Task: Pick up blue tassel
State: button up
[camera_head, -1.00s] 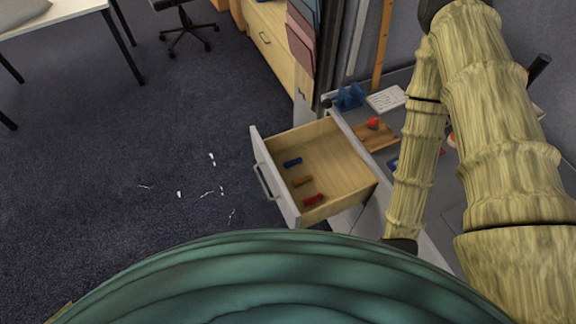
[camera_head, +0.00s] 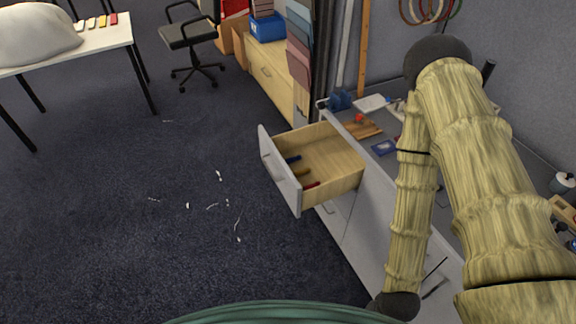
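No blue thing is clearly recognisable as a tassel. A small blue piece (camera_head: 293,159) lies in the open drawer (camera_head: 335,157), partly hidden by the drawer front; I cannot tell if it is the tassel. Orange-brown (camera_head: 301,173) and red (camera_head: 311,185) pieces lie near it. My arm comes down at the right, over the worktop and cabinet. My gripper is not in view.
The drawer sticks out from the grey cabinet (camera_head: 350,213) into the room. White scraps (camera_head: 219,176) lie on the dark carpet, otherwise clear in front. A white table (camera_head: 105,42) and black chair (camera_head: 188,36) stand at the back left. A wooden tray (camera_head: 365,129) sits on the worktop.

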aim_at(289, 160)
jog(key=u, duration=1.9)
jog(key=i, duration=1.35)
jog(key=z, duration=2.1)
